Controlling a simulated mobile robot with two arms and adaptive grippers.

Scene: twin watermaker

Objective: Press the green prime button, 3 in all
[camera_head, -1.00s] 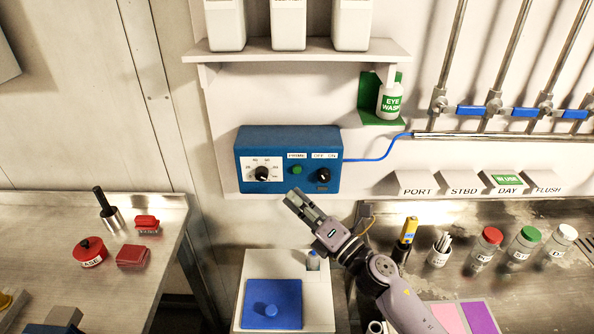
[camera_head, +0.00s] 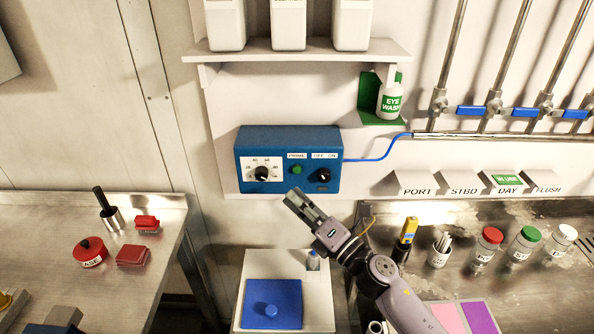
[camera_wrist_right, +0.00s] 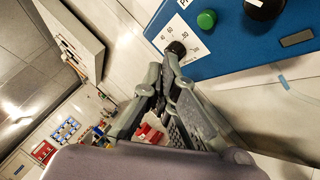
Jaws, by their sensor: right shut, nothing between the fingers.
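The green prime button (camera_head: 297,170) sits on the face of a blue control box (camera_head: 247,150) on the wall, under a PRIME label. It also shows in the right wrist view (camera_wrist_right: 206,19). A black dial (camera_head: 262,173) is left of it and a black off/on switch (camera_head: 323,174) is right of it. My right gripper (camera_head: 291,196) is shut and empty, just below the box and apart from the button. In the right wrist view its fingertips (camera_wrist_right: 168,62) appear near the dial. My left gripper is not in view.
A shelf (camera_head: 300,54) with white bottles is above the box. A blue cable (camera_head: 385,150) runs right from it. An eye wash bottle (camera_head: 391,100) hangs at the upper right. Below stands a white unit with a blue lid (camera_head: 285,290). Several jars stand on the right counter.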

